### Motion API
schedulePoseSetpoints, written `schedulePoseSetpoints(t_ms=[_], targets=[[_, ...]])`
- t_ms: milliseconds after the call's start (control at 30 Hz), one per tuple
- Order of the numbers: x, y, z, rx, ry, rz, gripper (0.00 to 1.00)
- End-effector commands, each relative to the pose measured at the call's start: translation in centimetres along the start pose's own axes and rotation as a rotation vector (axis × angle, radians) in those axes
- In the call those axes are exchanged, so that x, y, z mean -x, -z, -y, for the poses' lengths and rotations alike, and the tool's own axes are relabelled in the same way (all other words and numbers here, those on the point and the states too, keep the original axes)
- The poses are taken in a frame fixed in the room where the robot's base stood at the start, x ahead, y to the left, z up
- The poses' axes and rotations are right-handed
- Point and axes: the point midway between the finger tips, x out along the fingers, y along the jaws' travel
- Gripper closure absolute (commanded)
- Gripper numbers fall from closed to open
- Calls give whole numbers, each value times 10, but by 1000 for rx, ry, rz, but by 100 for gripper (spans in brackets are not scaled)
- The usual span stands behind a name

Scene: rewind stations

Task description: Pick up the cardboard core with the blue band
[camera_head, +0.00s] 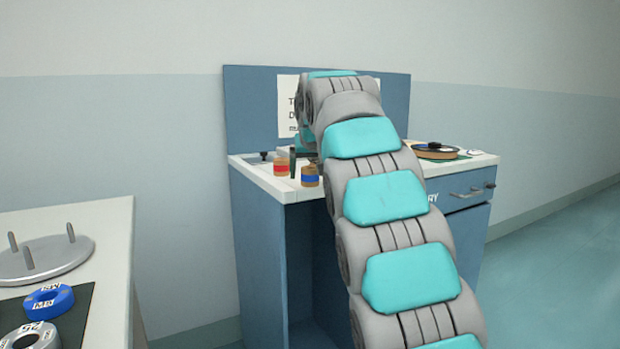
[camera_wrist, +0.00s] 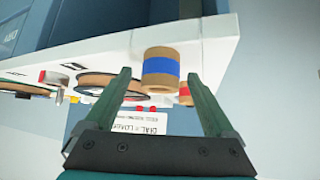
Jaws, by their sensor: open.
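The cardboard core with the blue band (camera_head: 310,178) stands upright near the front edge of the blue cabinet's white top (camera_head: 262,181). In the wrist view, which looks upside down, this core (camera_wrist: 161,68) appears between the two dark green fingers of my gripper (camera_wrist: 160,76). The fingers are apart, with nothing held. In the head view one dark finger (camera_head: 292,162) shows between this core and a red-banded core (camera_head: 281,168); my arm hides the rest of the gripper. The red-banded core (camera_wrist: 185,91) is partly behind a finger in the wrist view.
Another reel (camera_wrist: 112,85) shows beside a finger in the wrist view. A white sign (camera_head: 287,107) is on the back panel. A separate table (camera_head: 116,245) at left holds a pegged plate and rings.

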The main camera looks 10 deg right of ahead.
Motion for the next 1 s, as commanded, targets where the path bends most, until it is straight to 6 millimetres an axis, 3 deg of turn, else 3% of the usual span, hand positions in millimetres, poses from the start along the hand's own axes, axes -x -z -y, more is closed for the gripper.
schedulePoseSetpoints(t_ms=[233, 1000], targets=[[-1, 1, 0, 0, 0, -2, 13], [-1, 1, 0, 0, 0, -3, 99]])
